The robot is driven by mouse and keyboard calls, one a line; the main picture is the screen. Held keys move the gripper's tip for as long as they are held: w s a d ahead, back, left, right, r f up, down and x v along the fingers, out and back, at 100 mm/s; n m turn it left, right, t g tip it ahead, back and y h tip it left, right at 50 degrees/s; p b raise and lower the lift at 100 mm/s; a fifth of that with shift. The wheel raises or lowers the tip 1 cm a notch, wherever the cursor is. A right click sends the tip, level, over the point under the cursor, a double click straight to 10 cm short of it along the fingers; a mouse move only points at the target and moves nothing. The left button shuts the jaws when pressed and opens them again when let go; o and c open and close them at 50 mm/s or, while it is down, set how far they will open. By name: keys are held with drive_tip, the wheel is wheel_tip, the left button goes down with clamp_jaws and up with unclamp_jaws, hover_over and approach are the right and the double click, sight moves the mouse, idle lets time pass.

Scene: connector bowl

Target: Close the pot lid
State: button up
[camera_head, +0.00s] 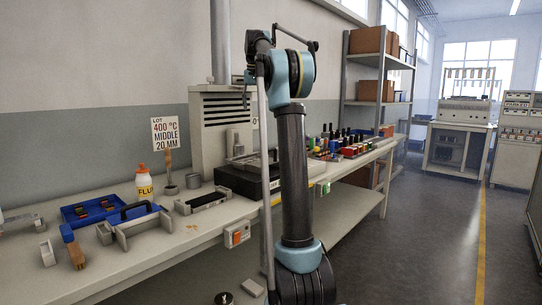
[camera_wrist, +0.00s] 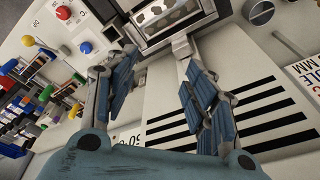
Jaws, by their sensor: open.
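The pot (camera_head: 246,182) is a dark box on the bench with a pale metal top, partly hidden behind my arm. In the wrist view a metal-framed opening (camera_wrist: 148,42) with pale patches inside shows at the top; it appears to be the pot's opening. I cannot clearly tell the lid from the pale metal parts there. My gripper (camera_wrist: 151,55) is open, its two blue-padded fingers spread just short of that frame. The right fingertip is close to a small metal block at the frame's edge; contact is unclear.
A slatted cabinet (camera_head: 222,112) stands behind the pot; its black slots (camera_wrist: 255,115) fill the wrist view's right. A sign (camera_head: 165,133), a flux bottle (camera_head: 144,184) and a blue tray (camera_head: 77,215) are left. Colourful small parts (camera_head: 348,146) crowd the bench at right.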

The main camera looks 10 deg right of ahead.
drive_tip(key=d+m, duration=0.1)
drive_tip(key=s+m, duration=0.1)
drive_tip(key=s+d+m, duration=0.1)
drive_tip(key=m, duration=0.1)
drive_tip(key=shift+s+d+f, duration=0.15)
drive_tip(key=shift+d+f, duration=0.2)
drive_tip(key=shift+f, duration=0.05)
clamp_jaws()
drive_tip(key=s+d+f+m+y, duration=0.1)
drive_tip(key=s+d+f+m, duration=0.35)
drive_tip(key=m, duration=0.75)
drive_tip(key=s+d+f+m+y, duration=0.15)
drive_tip(key=s+d+m, duration=0.35)
drive_tip(key=s+m, duration=0.55)
drive_tip(key=w+a+f, duration=0.2)
drive_tip(key=w+f, duration=0.1)
drive_tip(key=f, duration=0.2)
drive_tip(key=w+a+f, duration=0.1)
drive_tip(key=w+f, duration=0.1)
drive_tip(key=f, duration=0.4)
drive_tip(key=shift+w+a+m+h, duration=0.35)
drive_tip(key=shift+w+h, duration=0.05)
drive_tip(key=shift+h, duration=0.05)
